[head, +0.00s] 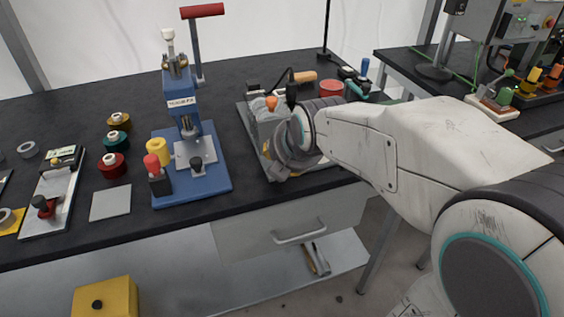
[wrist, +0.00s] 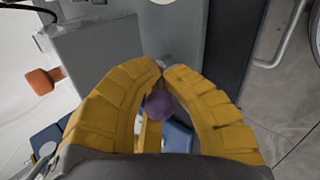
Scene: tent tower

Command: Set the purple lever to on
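The purple lever's round knob (wrist: 159,104) shows in the wrist view between the two yellow fingers of my gripper (wrist: 163,66). The fingertips are drawn together just beyond the knob, with a small grey part showing at the tips, so the gripper looks shut around the lever. The lever's shaft and its on/off marks are hidden by the fingers. In the head view my wrist (head: 295,138) is over a grey fixture (head: 249,124) right of the blue press; it hides the gripper and the purple lever.
The blue press (head: 215,184) with a red handle stands left of my wrist. An orange knob (wrist: 44,81) sticks out left of the fingers in the wrist view. Spools (head: 112,165) stand farther left. A drawer (head: 290,222) is below the table's front edge.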

